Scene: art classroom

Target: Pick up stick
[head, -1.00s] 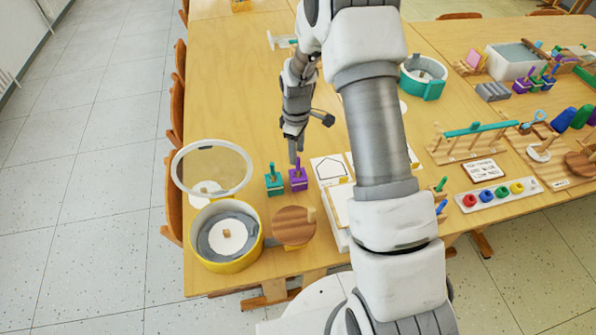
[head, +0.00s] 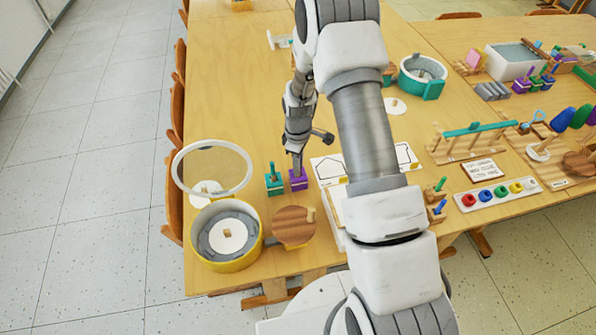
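My gripper (head: 298,168) points down over the purple block (head: 298,183) on the near left part of the table. Its fingertips cover the place where the purple block's upright stick stands, so that stick is hidden. I cannot tell whether the fingers are around it or in front of it, nor whether they are open or shut. Just to the left, a teal block (head: 275,188) holds an upright teal stick (head: 273,171). To the right of my arm, small blocks hold a green stick (head: 441,184) and a blue stick (head: 440,207).
A yellow round tub (head: 232,262), a clear-topped ring lid (head: 181,184) and a round wooden lid (head: 293,238) stand near the left front edge. White sheets with outlines (head: 326,169) lie right of the purple block. The table (head: 228,90) behind the gripper is largely bare.

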